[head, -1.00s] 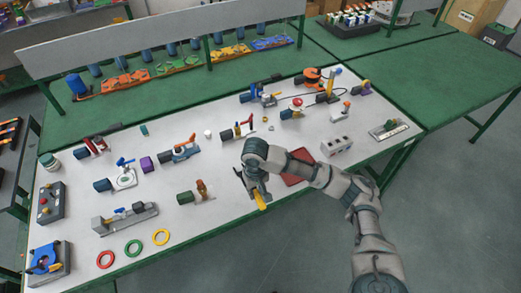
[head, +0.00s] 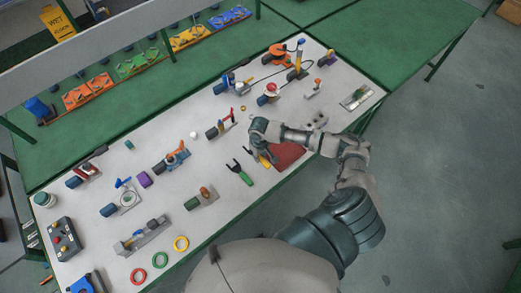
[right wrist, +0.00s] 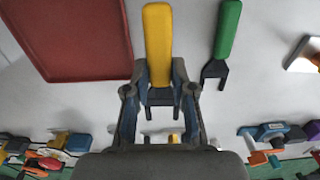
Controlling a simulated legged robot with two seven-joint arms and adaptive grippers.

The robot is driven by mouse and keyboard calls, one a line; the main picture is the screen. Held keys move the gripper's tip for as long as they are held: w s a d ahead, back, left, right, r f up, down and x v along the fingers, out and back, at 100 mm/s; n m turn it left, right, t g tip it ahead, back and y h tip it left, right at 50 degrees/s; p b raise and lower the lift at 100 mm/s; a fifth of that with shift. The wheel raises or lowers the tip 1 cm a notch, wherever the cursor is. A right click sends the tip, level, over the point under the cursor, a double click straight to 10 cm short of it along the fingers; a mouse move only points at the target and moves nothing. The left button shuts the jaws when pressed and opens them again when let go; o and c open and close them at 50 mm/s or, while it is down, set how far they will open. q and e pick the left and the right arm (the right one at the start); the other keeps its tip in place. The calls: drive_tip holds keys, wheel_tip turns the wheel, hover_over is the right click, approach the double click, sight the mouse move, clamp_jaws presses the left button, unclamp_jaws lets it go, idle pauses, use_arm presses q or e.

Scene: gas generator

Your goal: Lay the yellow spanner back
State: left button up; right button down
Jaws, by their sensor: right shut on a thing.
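My right gripper (head: 262,153) is shut on the yellow spanner (head: 267,159), low at the left edge of the red tray. In the right wrist view the yellow spanner (right wrist: 158,42) points away from the gripper (right wrist: 159,82), its handle outward and its dark jaw end between the fingers. I cannot tell whether it touches the table. A green spanner (head: 243,175) with a dark forked end lies on the white table to the left; it also shows in the right wrist view (right wrist: 228,32). My left gripper is not in view.
The red tray (head: 290,155) lies beside the gripper and also shows in the right wrist view (right wrist: 75,72). The white table (head: 215,222) carries several valves and fittings behind. Red (head: 138,276), green and yellow rings lie at the front left.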

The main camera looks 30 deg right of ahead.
sight(259, 166)
drive_tip(key=shift+w+a, duration=0.15)
drive_tip(key=shift+a, duration=0.25)
drive_tip(key=shift+a+r, duration=0.1)
drive_tip(key=shift+a, duration=0.25)
drive_tip(key=f, duration=0.2)
drive_tip(key=d+f+b, duration=0.1)
drive_tip(key=f, duration=0.2)
drive_tip(key=shift+d+f, duration=0.1)
drive_tip(key=shift+a+f, duration=0.2)
drive_tip(key=shift+f, duration=0.3)
drive_tip(key=shift+a+f, duration=0.2)
drive_tip(key=shift+a, duration=0.05)
drive_tip(key=c, duration=1.2)
unclamp_jaws()
drive_tip(key=shift+d, duration=0.1)
drive_tip(key=o, duration=0.3)
drive_tip(key=shift+d, duration=0.1)
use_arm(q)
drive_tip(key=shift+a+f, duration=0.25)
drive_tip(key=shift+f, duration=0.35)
use_arm(e)
drive_tip(key=shift+d+f, duration=0.1)
drive_tip(key=shift+d, duration=0.05)
